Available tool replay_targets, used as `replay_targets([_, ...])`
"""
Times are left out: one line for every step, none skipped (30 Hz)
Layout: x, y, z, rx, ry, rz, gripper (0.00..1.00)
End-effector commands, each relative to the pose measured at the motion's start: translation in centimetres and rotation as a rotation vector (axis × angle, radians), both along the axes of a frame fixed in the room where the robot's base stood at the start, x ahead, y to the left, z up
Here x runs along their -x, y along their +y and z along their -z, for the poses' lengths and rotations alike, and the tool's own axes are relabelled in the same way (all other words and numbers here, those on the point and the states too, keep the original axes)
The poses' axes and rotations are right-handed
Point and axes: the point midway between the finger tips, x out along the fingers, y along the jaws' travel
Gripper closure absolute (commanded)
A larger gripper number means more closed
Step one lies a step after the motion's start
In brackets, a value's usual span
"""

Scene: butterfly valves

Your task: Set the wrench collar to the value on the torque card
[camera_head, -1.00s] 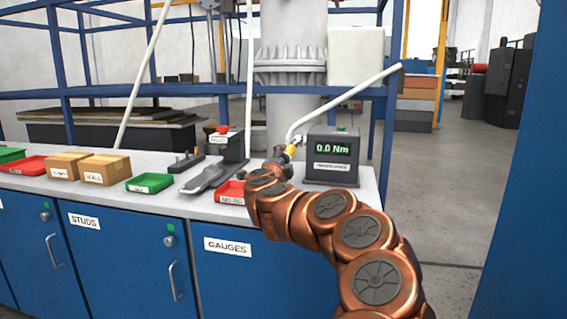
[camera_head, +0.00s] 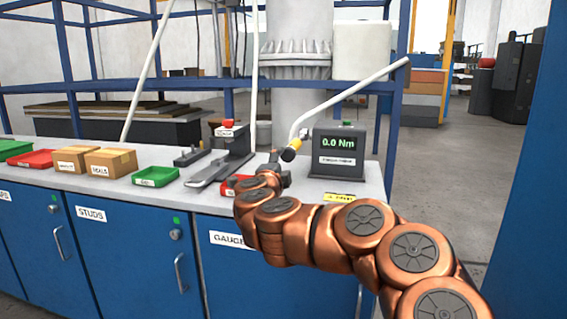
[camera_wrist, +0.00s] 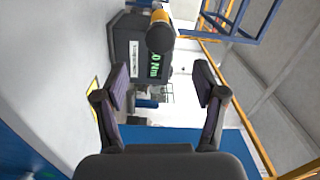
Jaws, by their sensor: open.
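A dark tester box (camera_head: 338,165) stands on the bench with a green readout of 0.0 Nm. It also shows turned sideways in the wrist view (camera_wrist: 133,60). A yellow band with a round black end (camera_head: 290,152), which looks like part of the wrench, points toward me at the box's left. In the wrist view this black end (camera_wrist: 160,38) is beyond my open fingers, near the top and apart from them. My gripper (camera_wrist: 161,84) is empty. In the head view it is small and partly hidden by my arm. I cannot make out collar markings or a torque card.
Red tray (camera_head: 236,184), green tray (camera_head: 156,177), grey tool stand (camera_head: 222,165) and cardboard boxes (camera_head: 110,162) occupy the bench to the left. A white bar (camera_head: 350,98) slants above the tester. A yellow label (camera_head: 340,197) is on the bench's front edge.

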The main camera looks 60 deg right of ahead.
Motion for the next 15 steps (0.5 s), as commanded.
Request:
replay_targets([0.3,0.5,-0.1,0.001,-0.001,0.001,0.3])
replay_targets([0.4,0.8,-0.1,0.0,-0.002,0.002,0.3])
replay_targets([0.5,1.1,-0.1,0.0,-0.002,0.002,0.3])
replay_targets([0.6,1.3,-0.1,0.001,-0.001,0.001,0.3])
replay_targets([0.6,1.5,0.0,0.001,-0.001,0.0,0.3])
replay_targets([0.7,1.7,0.0,0.0,0.0,0.0,0.3])
replay_targets([0.7,1.9,0.0,0.0,0.0,-0.001,0.3])
replay_targets([0.8,2.0,0.1,0.0,0.0,-0.001,0.3])
replay_targets([0.8,2.1,0.1,0.0,0.001,-0.001,0.3])
replay_targets([0.8,2.1,0.1,0.0,0.001,-0.001,0.3])
replay_targets([0.8,2.2,0.1,0.0,0.001,-0.001,0.3])
replay_targets([0.9,2.2,0.1,0.0,0.001,0.0,0.3])
replay_targets([0.9,2.2,0.1,0.0,0.001,0.0,0.3])
replay_targets([0.9,2.2,0.1,0.0,0.001,0.0,0.3])
replay_targets([0.9,2.2,0.1,0.0,0.0,0.0,0.3])
